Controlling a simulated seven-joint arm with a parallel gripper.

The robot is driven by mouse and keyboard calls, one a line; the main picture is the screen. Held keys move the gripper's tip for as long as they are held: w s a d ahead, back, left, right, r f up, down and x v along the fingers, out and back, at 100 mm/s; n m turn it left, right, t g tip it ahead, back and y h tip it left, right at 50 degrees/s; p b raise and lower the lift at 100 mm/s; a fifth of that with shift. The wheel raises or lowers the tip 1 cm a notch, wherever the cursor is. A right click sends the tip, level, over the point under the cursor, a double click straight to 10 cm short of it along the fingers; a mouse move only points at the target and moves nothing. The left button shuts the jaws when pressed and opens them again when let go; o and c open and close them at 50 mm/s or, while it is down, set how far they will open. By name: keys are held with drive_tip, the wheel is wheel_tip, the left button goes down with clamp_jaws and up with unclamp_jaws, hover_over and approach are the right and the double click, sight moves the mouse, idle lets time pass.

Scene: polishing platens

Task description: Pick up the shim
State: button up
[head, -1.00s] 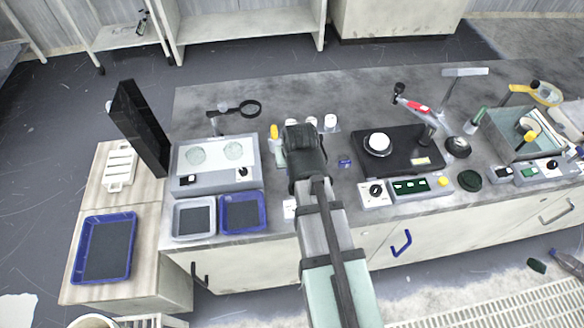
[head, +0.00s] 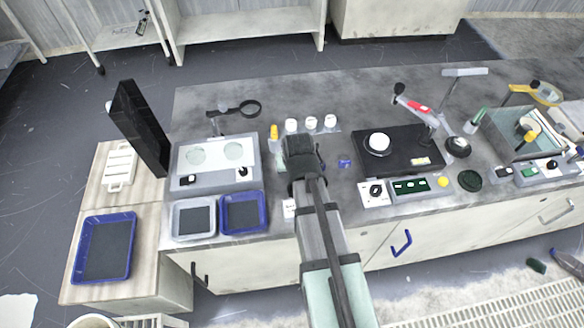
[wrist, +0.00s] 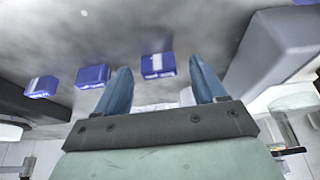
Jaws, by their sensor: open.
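Several small blue blocks with white marks lie on the grey worktop. I cannot tell for sure that one of them is the shim. In the wrist view, one blue block (wrist: 157,65) shows between my fingertips, a second block (wrist: 93,76) is left of it, and a third (wrist: 42,87) is further left. One blue block (head: 344,163) shows in the head view, right of my gripper (head: 301,152). In the wrist view my gripper (wrist: 158,64) is open, with two blue fingers and nothing held. The head view hides the fingertips behind my wrist.
A grey unit with two pale discs (head: 217,164) and a blue tray (head: 243,212) stand to the left. A black plate (head: 400,160) with a white knob is on the right. White jars (head: 311,123) stand behind my gripper.

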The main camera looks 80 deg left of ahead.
drive_tip(key=shift+c, duration=0.2)
drive_tip(key=c, duration=1.1)
drive_tip(key=shift+r, duration=0.15)
